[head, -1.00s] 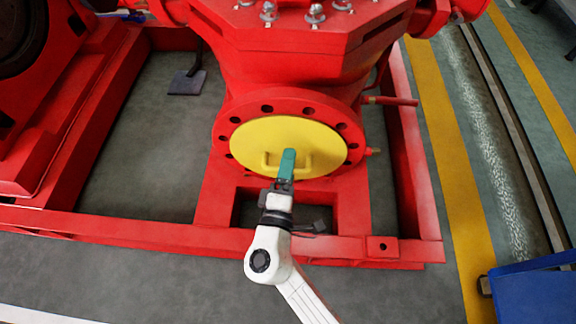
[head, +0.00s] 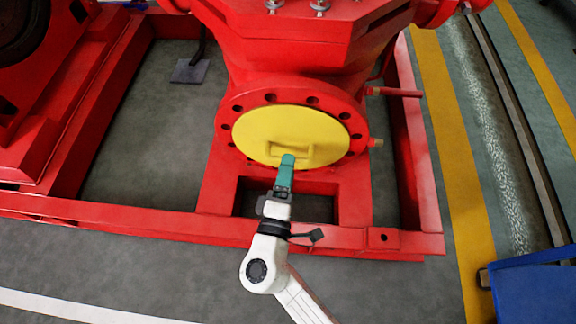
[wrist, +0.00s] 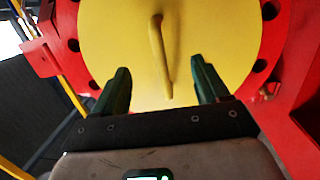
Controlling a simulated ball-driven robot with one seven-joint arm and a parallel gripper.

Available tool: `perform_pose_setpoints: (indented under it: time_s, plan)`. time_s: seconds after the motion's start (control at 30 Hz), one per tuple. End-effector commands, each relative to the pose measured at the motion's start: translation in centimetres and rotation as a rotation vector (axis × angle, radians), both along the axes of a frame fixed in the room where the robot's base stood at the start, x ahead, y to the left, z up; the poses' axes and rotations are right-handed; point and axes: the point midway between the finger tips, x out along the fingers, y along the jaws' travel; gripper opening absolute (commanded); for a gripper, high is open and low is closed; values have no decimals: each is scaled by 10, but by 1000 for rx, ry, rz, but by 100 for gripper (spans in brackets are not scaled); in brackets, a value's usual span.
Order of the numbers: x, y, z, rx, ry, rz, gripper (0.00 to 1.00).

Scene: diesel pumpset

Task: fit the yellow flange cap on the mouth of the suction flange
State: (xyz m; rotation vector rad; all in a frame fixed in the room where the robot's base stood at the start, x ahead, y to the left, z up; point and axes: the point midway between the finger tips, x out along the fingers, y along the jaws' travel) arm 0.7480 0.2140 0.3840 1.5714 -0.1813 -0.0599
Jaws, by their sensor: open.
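The yellow flange cap (head: 290,134) is a round disc with a bar handle (head: 288,150) low on its face. It sits flat over the mouth of the red suction flange (head: 225,108), inside the ring of bolt holes. My gripper (head: 287,160) is just in front of the cap, by the lower edge of the handle. In the wrist view my gripper (wrist: 161,84) has two green fingers spread apart with nothing between them. There the handle (wrist: 158,48) on the cap (wrist: 215,30) lies between and beyond the fingertips. Whether the cap is fully seated cannot be told.
The red base frame (head: 150,231) runs below and around the flange. A red stub pipe (head: 395,92) and a small brass fitting (head: 376,142) stick out right of the flange. A blue object (head: 535,292) stands at the lower right. The front floor is clear.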

Motion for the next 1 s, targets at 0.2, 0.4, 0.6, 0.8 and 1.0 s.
perform_pose_setpoints:
  time_s: [0.2, 0.4, 0.6, 0.8, 1.0]
  plan:
    - [-11, 2, -1, 0, 1, 1, 74]
    - [-19, 3, -2, 0, 1, 1, 74]
    - [-28, 4, -3, 0, 1, 1, 74]
    - [-35, 5, -3, 0, 1, 0, 74]
    - [-36, 6, -3, 0, 0, 0, 74]
